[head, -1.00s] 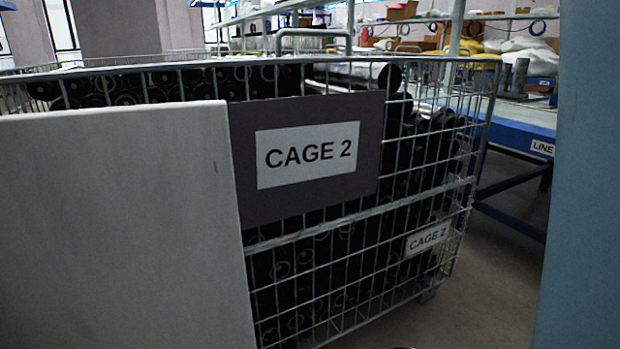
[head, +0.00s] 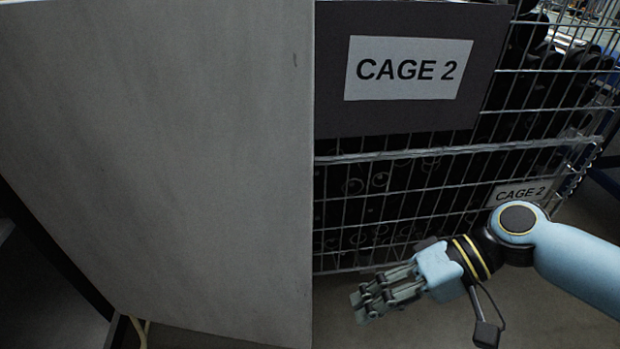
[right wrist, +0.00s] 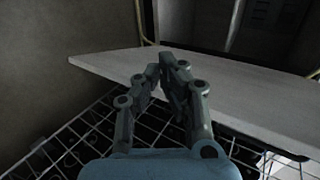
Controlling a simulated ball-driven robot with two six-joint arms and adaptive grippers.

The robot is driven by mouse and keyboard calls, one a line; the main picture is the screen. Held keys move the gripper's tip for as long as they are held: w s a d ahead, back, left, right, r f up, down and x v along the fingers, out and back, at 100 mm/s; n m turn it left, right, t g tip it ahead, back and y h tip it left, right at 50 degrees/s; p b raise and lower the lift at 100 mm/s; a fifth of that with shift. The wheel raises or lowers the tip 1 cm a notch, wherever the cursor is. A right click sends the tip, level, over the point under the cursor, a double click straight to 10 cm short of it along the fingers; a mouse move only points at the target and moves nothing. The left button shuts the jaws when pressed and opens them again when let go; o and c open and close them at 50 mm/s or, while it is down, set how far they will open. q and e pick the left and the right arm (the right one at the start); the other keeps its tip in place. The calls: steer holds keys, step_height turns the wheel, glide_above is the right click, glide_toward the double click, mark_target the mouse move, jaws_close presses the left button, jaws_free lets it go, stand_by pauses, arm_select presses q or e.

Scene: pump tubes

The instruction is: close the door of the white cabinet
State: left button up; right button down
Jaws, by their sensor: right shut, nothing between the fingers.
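The cabinet door (head: 190,150) is a large, plain, light grey-white panel that fills the left half of the head view. It stands open, its right edge next to the cage. Most of the cabinet is hidden behind it or out of view. In the right wrist view, the door panel (right wrist: 245,88) runs across just beyond the fingers. My right gripper (head: 362,305) is shut and empty, low and a little to the right of the door's free edge. Its fingertips (right wrist: 168,66) overlap the panel in the wrist view; I cannot tell if they touch. My left gripper is not in view.
A wire cage (head: 400,190) full of dark tubes stands behind and right of the door, with a dark "CAGE 2" sign (head: 400,118). Its mesh (right wrist: 75,145) lies beneath the gripper in the wrist view. Bare floor (head: 430,325) shows below my right arm.

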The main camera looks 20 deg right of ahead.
mark_target(304, 90)
steer(key=w+d+r+t+y, duration=0.1)
steer(key=w+d+r+y, duration=0.15)
steer(key=w+r, duration=0.4)
steer(key=w+d+r+t+y, duration=0.1)
steer(key=w+d+r+y, duration=0.2)
steer(key=r, duration=0.7)
steer(key=w+d+r+t+y, duration=0.1)
steer(key=w+d+r, duration=0.2)
steer(key=w+r, duration=0.45)
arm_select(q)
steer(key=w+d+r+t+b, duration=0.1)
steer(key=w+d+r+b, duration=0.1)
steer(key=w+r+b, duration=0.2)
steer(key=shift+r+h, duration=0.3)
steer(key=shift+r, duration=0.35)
arm_select(e)
steer(key=shift+h, duration=0.25)
steer(key=shift+s+a+r, duration=0.25)
steer(key=shift+s+a, duration=0.05)
steer(key=shift+a, duration=1.65)
steer(key=shift+s+a+r, duration=0.2)
steer(key=shift+s+a, duration=0.05)
steer(key=shift+a, duration=1.75)
steer(key=shift+s+a+r, duration=0.25)
steer(key=shift+s+a, duration=0.05)
steer(key=shift+a, duration=1.65)
steer(key=shift+m, duration=0.3)
